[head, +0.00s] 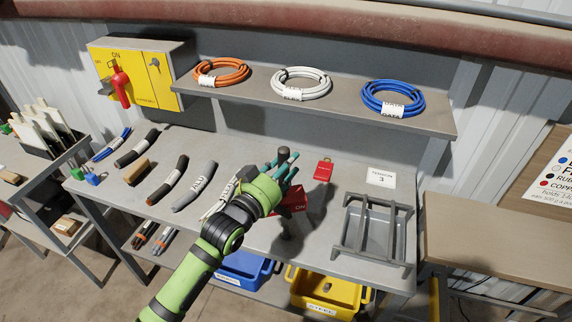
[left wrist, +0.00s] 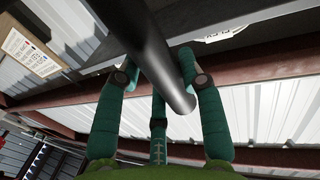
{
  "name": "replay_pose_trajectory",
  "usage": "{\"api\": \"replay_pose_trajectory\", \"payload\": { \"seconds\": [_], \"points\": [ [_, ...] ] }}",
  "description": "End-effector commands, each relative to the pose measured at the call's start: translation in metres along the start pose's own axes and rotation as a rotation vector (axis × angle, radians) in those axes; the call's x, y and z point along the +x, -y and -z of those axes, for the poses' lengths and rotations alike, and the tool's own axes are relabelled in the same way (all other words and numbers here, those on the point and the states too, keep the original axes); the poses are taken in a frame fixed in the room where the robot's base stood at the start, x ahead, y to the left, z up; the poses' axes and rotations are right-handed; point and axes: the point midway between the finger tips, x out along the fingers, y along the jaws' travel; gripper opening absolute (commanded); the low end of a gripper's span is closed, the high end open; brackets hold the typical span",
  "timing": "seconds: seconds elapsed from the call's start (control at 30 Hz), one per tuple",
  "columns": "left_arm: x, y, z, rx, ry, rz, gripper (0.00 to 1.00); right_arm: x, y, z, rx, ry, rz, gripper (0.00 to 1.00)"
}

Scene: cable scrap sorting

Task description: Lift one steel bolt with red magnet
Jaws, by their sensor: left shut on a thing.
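My left gripper (head: 284,168) is above the middle of the bench with its teal fingers around a dark upright handle (head: 284,153). In the left wrist view the fingers (left wrist: 168,85) close on a dark round bar (left wrist: 152,55). A red block marked "ON" (head: 295,200), which looks like the red magnet, shows just below and right of the hand, partly hidden by it. A dark piece (head: 286,226) shows below the block; I cannot tell whether it is a steel bolt or whether it touches the bench. My right gripper is not in view.
The bench (head: 150,185) bears several cable pieces at left, a red tag (head: 324,169) and a grey tray with a metal frame (head: 345,228) at right. A shelf (head: 330,103) with cable coils overhangs the back. Blue (head: 240,270) and yellow (head: 325,292) bins stand below.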

Motion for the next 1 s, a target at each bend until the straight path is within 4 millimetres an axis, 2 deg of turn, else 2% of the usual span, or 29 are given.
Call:
{"api": "replay_pose_trajectory", "payload": {
  "seconds": [0.1,0.6,1.0],
  "points": [
    [0.001,0.0,-0.004,0.001,-0.019,-0.001,0.0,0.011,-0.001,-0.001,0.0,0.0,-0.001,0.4],
    [0.001,0.0,-0.035,0.002,-0.018,-0.001,0.0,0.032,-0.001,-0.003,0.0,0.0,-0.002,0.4],
    [0.001,0.0,-0.047,0.002,-0.018,-0.001,0.0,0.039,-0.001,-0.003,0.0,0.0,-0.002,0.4]
  ]
}}
